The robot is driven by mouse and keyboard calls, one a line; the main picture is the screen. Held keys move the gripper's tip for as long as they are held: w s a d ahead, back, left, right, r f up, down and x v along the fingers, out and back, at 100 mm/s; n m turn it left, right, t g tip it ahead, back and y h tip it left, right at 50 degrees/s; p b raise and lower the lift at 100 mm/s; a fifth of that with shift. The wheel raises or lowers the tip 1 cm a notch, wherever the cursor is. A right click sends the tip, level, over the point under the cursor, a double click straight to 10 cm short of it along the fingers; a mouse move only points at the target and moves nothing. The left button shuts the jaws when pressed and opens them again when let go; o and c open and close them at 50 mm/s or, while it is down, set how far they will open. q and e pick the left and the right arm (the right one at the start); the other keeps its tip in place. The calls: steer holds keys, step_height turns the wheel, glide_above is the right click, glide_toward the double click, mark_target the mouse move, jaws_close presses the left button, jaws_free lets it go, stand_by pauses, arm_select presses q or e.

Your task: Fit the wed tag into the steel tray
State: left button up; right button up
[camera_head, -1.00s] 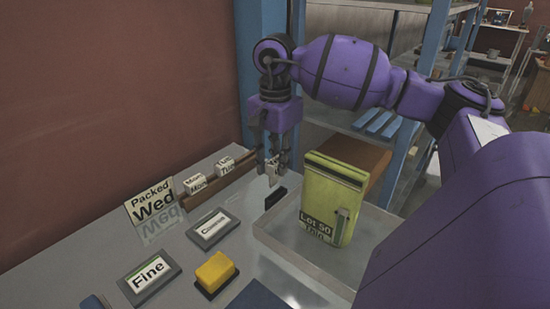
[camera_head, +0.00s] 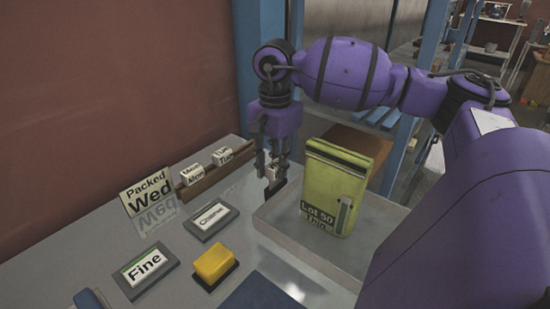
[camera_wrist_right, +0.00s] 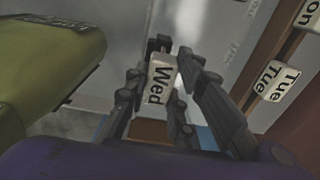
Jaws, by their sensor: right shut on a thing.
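The Wed tag, a small white block lettered "Wed", shows in the right wrist view (camera_wrist_right: 158,85) between the fingers of my right gripper. In the head view my right gripper (camera_head: 272,172) points down, shut on the tag, just left of the steel tray's back left corner. The steel tray (camera_head: 305,258) is a shallow grey rimmed tray. A small dark holder sits at the fingertips and shows beyond the tag in the wrist view (camera_wrist_right: 158,44); I cannot tell if the tag touches it. My left gripper is not in view.
A green-yellow "Lot 50" container (camera_head: 340,188) stands in the tray, close right of my gripper. A wooden rack (camera_head: 215,176) holds Mon and Tue tags. A "Packed Wed" sign (camera_head: 147,190), Coarse plate (camera_head: 211,222), Fine plate (camera_head: 147,270) and yellow block (camera_head: 213,262) stand left.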

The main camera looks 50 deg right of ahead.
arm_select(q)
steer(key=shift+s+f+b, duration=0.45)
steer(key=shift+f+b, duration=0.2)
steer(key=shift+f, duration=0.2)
arm_select(e)
steer(key=shift+f, duration=1.4)
steer(key=o, duration=1)
steer(key=shift+o, duration=0.2)
step_height(320, 180, up, 12)
